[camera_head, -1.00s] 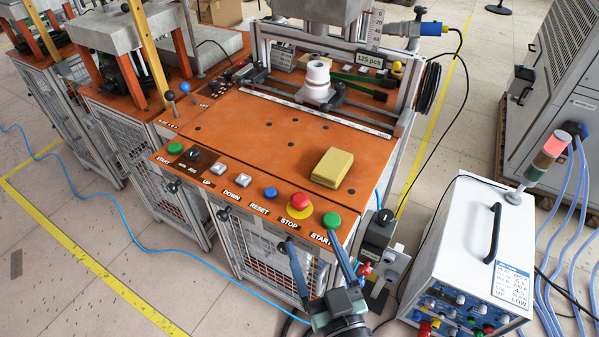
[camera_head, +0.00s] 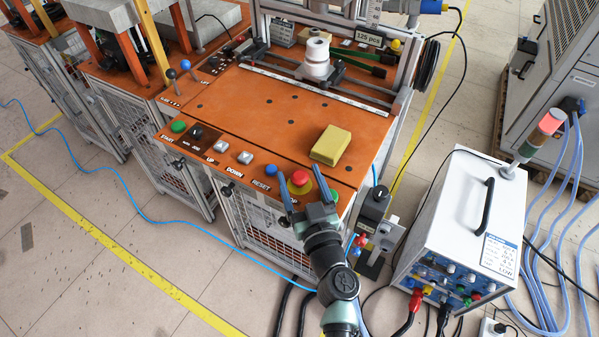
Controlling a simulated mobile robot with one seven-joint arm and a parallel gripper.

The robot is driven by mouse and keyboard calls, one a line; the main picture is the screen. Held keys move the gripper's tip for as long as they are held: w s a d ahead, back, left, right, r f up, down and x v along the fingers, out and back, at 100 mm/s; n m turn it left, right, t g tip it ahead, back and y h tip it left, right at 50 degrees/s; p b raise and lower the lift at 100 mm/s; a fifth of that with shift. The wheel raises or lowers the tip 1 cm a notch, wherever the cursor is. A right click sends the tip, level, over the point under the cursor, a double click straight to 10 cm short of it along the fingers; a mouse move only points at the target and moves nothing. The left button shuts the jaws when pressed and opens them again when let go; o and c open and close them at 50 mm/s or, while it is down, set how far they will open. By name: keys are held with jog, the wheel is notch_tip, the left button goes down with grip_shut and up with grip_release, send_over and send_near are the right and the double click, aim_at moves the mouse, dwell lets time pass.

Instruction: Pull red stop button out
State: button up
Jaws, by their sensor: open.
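The red stop button (camera_head: 300,177) is a mushroom head on a yellow base at the front right of the orange panel (camera_head: 240,118). My gripper (camera_head: 298,175) is open, with one blue-grey finger to the left of the button and the other to its right. In the picture the red head shows between the two fingertips. I cannot tell whether either finger touches it. The lower part of the yellow base and the STOP label are partly hidden by my gripper.
A blue reset button (camera_head: 271,170) lies just left of the fingers. A yellow block (camera_head: 330,145) sits behind. A white power unit (camera_head: 455,220) stands on the floor at right.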

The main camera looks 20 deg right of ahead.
jog(key=shift+w, duration=0.4)
grip_shut()
